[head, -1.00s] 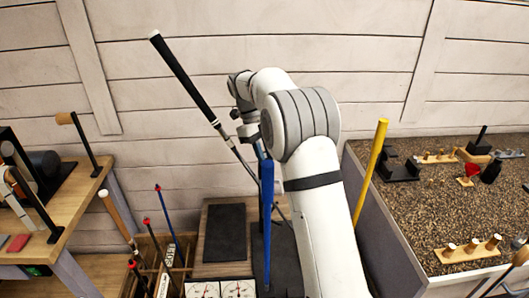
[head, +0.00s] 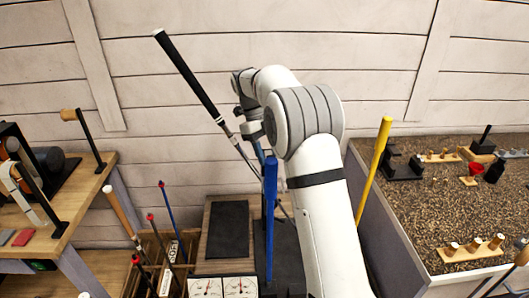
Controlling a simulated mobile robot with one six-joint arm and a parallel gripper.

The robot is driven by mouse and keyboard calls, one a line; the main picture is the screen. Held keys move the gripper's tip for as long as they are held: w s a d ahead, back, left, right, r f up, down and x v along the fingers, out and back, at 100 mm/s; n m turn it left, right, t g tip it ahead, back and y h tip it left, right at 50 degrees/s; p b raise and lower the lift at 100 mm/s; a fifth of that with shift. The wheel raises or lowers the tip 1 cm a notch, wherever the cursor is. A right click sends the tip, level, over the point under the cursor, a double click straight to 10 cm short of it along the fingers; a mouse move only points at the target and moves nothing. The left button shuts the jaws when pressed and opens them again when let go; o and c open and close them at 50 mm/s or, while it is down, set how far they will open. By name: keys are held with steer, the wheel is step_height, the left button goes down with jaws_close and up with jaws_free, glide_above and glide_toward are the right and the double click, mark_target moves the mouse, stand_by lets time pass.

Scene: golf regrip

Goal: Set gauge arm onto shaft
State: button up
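A golf club with a black grip (head: 188,75) leans steeply, its butt up and to the left. Its thin shaft (head: 243,153) runs down to the right, passing close to my wrist. My gripper is around the shaft's upper part, but it is small and partly hidden by my arm, so its fingers cannot be made out. I cannot pick out a gauge arm for sure. The shaft's lower end is hidden behind a blue upright post (head: 270,215) and my arm.
A dark pad (head: 228,228) lies on a wooden bench left of the blue post. A wooden rack (head: 150,245) of clubs stands left of it. A yellow pole (head: 374,172) rises on the right. A gravel-topped table (head: 430,215) holds small items. A wooden table (head: 88,185) stands at left.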

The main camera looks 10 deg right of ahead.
steer(key=v, duration=0.7)
steer(key=shift+r, duration=0.3)
steer(key=shift+w+a, duration=0.1)
